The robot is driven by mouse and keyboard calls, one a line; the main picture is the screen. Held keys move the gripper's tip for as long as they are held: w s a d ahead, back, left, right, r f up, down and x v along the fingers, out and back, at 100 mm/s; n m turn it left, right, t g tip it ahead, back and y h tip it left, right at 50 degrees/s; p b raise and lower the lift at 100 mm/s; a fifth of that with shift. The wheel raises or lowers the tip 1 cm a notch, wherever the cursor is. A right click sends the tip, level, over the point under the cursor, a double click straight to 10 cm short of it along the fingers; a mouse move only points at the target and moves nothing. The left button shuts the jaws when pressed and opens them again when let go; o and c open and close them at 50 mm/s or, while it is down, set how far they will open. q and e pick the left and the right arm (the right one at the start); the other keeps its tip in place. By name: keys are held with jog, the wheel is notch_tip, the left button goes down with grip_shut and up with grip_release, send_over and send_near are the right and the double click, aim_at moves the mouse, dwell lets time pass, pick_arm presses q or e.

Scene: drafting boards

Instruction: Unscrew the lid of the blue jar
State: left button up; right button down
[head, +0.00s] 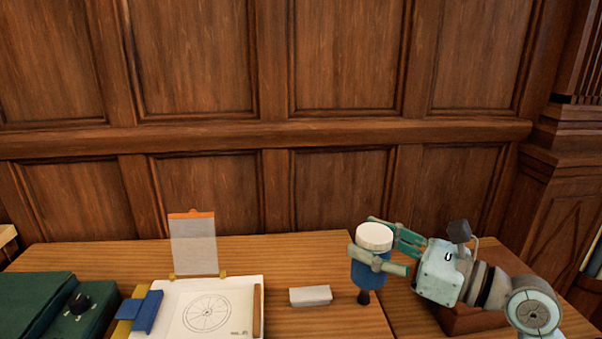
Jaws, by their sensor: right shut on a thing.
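The blue jar (366,277) is at the right of the head view, with its white lid (374,235) on top. My right gripper (391,248) comes in from the right, and its two fingers are shut on the jar just below the lid. The near finger crosses the front of the jar and hides part of its side. The jar looks slightly tilted. A small dark object (364,297) shows just under the jar; whether the jar touches it or the table I cannot tell. My left gripper is not in view.
A light grey block (310,296) lies on the wooden table (290,258) left of the jar. Further left are a drawing board (245,318) with a wheel sketch, an upright clear panel (193,245), blue blocks (147,312) and a green case (36,300). Panelled wall stands behind.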

jog(key=s+d+f, duration=0.2)
jog(key=s+f, duration=0.4)
jog(key=s+d+f+g+p, duration=0.1)
jog(key=s+d+f, duration=0.1)
jog(key=s+f, duration=0.4)
jog(key=shift+s+d+f+n+y, duration=0.2)
jog(key=shift+d+f+n+y, duration=0.05)
jog(key=shift+f+n+y, duration=0.15)
